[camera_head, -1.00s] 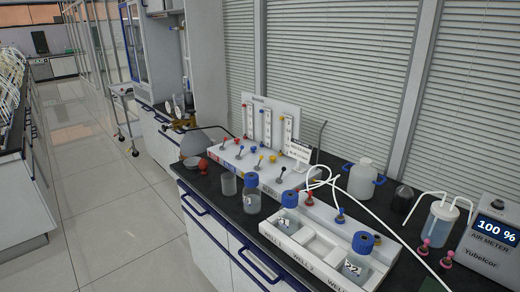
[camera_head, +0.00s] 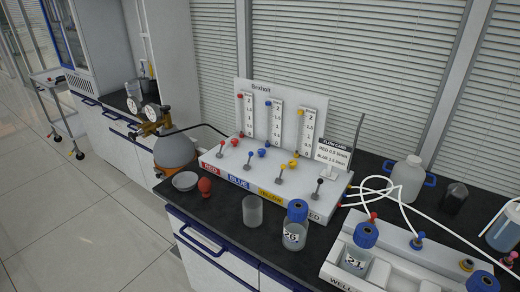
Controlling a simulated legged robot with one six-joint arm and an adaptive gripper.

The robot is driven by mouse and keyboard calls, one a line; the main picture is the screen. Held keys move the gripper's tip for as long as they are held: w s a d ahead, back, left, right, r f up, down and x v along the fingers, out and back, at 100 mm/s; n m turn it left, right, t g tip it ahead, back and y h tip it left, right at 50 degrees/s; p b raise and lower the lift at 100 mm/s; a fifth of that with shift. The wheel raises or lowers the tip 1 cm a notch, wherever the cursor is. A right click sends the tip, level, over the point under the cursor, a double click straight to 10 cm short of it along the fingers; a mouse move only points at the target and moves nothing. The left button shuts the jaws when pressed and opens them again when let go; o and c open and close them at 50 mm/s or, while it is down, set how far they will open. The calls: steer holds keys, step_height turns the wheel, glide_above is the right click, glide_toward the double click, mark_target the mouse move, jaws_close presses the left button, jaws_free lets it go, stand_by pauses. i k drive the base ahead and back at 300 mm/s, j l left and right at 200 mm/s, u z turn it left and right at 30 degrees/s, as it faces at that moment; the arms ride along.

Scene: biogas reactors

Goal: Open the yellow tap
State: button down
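The white tap panel (camera_head: 225,166) stands on the black bench in the middle of the view. Its front carries red, blue and yellow labels; the yellow label (camera_head: 270,195) is right of the blue one. A yellow-marked flow meter (camera_head: 304,135) stands upright at the right of the back plate. I cannot read the float level. My gripper is not in view.
A clear beaker (camera_head: 252,211) and a blue-capped bottle (camera_head: 295,229) stand close before the panel. A red object (camera_head: 205,187) and a white dish (camera_head: 185,181) lie at its left front. A white tray (camera_head: 390,272) and tubes fill the right.

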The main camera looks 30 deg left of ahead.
mark_target(283, 167)
steer(key=i+j, duration=0.1)
steer(key=j, duration=1.25)
steer(key=i+j, duration=0.1)
steer(key=j, duration=1.25)
